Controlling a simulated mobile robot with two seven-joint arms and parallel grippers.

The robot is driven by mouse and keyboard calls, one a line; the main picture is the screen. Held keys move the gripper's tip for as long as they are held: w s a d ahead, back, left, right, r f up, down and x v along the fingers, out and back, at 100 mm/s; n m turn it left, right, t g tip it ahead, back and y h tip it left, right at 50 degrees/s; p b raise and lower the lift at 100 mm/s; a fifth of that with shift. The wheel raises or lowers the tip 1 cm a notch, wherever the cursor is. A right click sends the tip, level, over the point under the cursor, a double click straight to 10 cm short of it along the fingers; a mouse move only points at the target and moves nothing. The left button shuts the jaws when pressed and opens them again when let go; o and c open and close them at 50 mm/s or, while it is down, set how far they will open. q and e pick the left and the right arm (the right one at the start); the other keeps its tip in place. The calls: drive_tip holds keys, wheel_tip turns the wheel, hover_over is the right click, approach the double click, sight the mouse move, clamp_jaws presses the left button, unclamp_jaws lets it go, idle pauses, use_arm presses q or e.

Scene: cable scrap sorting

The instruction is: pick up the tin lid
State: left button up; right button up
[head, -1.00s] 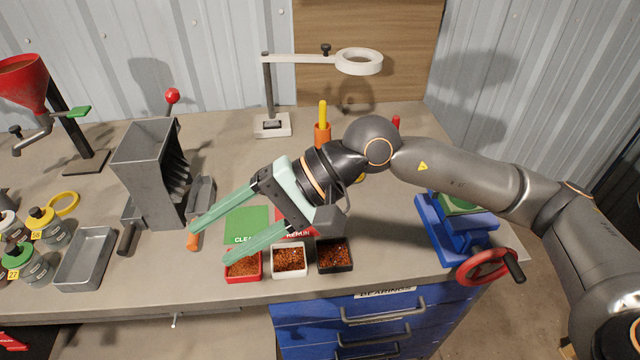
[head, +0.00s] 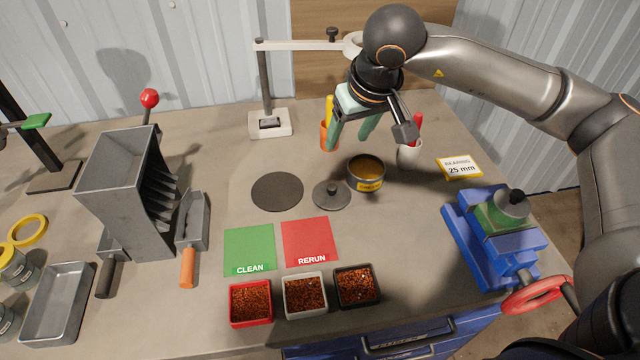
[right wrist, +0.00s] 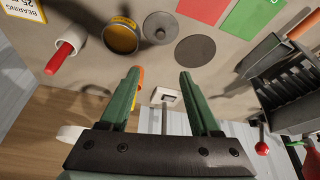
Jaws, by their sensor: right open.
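The tin lid (head: 331,194) is a grey disc with a dark knob, lying flat on the bench just left of the open tin (head: 366,173). In the right wrist view the lid (right wrist: 160,28) lies beyond the fingertips, between the tin (right wrist: 121,36) and a dark round disc (right wrist: 195,51). My right gripper (head: 350,142) has pale green fingers pointing down, above and behind the lid and tin. Its fingers (right wrist: 160,74) are apart with nothing between them. My left gripper is not in view.
The dark disc (head: 277,191) lies left of the lid. Green CLEAN (head: 249,248) and red RERUN (head: 307,240) mats and several granule trays (head: 304,293) are in front. A white cup (head: 409,153) stands right of the tin, an orange cup (head: 329,137) behind. A ring-topped stand (head: 267,122) stands behind.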

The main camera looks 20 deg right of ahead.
wheel_tip(320, 180, down, 3)
drive_tip(key=b, duration=0.5)
approach(332, 187)
drive_tip(key=x, duration=0.3)
drive_tip(key=shift+f, duration=0.45)
drive_tip(key=x, duration=0.4)
drive_tip(key=shift+w+f, duration=0.25)
drive_tip(key=shift+f, duration=0.1)
drive_tip(key=shift+w+f, duration=0.1)
drive_tip(key=shift+f, duration=0.1)
drive_tip(key=c, duration=0.4)
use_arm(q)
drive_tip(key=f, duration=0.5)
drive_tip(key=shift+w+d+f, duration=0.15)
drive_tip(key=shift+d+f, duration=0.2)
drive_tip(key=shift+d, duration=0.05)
use_arm(e)
clamp_jaws()
